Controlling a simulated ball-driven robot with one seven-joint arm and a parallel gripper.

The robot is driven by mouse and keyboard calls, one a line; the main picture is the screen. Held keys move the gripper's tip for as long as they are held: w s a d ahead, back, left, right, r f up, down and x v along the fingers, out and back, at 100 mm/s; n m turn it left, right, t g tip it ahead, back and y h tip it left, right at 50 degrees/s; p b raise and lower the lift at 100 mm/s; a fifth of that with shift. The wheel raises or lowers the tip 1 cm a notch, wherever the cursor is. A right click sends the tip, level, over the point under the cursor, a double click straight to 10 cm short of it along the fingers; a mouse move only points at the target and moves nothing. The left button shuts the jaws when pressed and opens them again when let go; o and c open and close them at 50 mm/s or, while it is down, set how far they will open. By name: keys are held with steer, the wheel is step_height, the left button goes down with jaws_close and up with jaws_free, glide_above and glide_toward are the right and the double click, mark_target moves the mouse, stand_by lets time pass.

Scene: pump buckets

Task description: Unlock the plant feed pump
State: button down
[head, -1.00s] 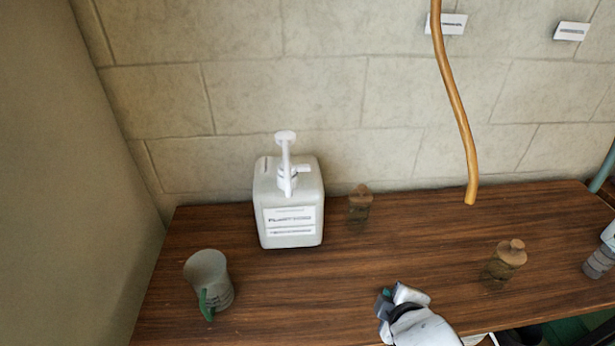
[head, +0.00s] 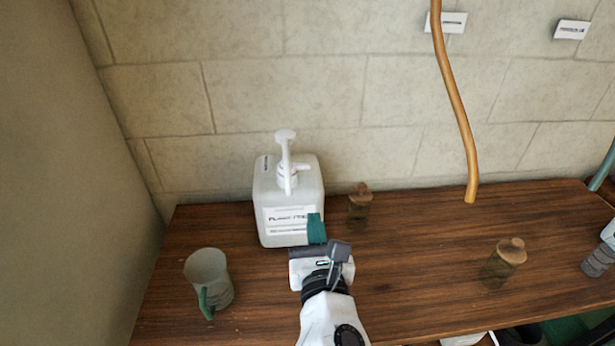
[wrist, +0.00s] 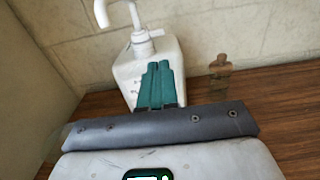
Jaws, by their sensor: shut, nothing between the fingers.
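The plant feed pump is a white jug (head: 268,200) with a printed label, standing upright on the wooden table against the wall. My gripper (head: 316,229) is in front of the jug's lower right part and hides part of the label. Its green fingers are together and empty. In the wrist view the fingers (wrist: 161,82) cover the lower front of the jug (wrist: 125,68), and the pump head (wrist: 102,12) shows above. I cannot tell whether the fingers touch the jug.
A grey cup with a green handle (head: 207,280) stands left on the table (head: 420,280). A small corked jar (head: 359,203) is right of the jug, another (head: 502,263) further right. A tan hose (head: 455,100) hangs over the table. The space between is clear.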

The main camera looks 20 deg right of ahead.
mark_target(306, 168)
stand_by(0.3)
steer(key=x, duration=1.4)
steer(key=shift+d+r+y+p, duration=0.1)
steer(key=shift+y+p, duration=0.2)
steer(key=shift+p, duration=0.1)
